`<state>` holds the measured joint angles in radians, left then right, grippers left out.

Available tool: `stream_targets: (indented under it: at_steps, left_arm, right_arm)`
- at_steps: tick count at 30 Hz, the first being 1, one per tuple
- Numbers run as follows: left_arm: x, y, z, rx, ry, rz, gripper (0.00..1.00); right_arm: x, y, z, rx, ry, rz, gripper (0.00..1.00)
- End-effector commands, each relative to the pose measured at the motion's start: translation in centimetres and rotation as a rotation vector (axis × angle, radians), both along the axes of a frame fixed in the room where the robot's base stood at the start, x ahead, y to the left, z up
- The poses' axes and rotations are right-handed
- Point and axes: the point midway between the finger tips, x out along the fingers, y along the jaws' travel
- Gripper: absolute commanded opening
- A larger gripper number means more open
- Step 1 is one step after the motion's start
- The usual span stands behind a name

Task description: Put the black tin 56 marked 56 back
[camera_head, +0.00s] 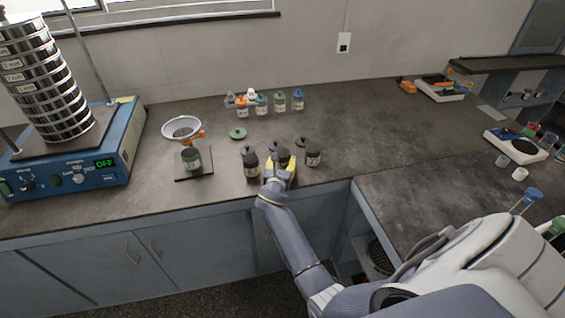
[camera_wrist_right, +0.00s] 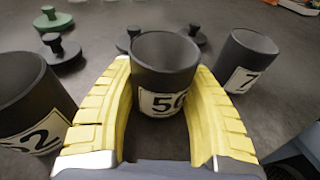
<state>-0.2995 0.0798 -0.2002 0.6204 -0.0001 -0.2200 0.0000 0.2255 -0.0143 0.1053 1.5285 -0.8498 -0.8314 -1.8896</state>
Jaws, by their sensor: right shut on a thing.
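The black tin 56 (camera_wrist_right: 165,70) has a white label with dark digits, of which a 5 and part of a second digit show in the right wrist view. My right gripper (camera_head: 279,171) has yellow fingers that are shut around this tin, one on each side. In the head view the tin (camera_head: 283,158) is upright, between two other black tins near the front edge of the bench. I cannot tell whether its base touches the bench. My left gripper is not in view.
A black tin marked 52 (camera_wrist_right: 30,105) stands at left and another black tin (camera_wrist_right: 245,60) at right. Black knobbed lids (camera_wrist_right: 62,52) and a green lid (camera_head: 238,134) lie behind. A green tin (camera_head: 191,160) sits on a dark plate at left, beside the sieve shaker (camera_head: 75,165).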

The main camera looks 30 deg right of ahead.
Motion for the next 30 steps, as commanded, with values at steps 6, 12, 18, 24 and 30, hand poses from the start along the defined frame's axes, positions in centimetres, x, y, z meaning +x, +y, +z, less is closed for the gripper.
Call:
stream_targets:
  at_steps: [6,12,18,24,30]
  left_arm:
    - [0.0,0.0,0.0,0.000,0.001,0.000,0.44]
    - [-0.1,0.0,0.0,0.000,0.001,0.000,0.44]
    - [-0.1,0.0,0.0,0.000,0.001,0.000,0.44]
    - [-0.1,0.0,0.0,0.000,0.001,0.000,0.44]
    - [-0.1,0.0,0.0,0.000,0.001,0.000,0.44]
  right_arm:
    - [0.0,0.0,-0.3,0.001,0.001,0.000,0.53]
    - [0.0,0.0,-0.3,0.000,0.000,0.000,0.70]
    - [0.0,0.0,-0.2,0.000,0.000,0.000,0.70]
    - [-1.0,0.8,0.2,0.000,0.001,0.001,0.70]
    - [-3.5,3.1,0.8,0.002,0.001,0.001,0.70]
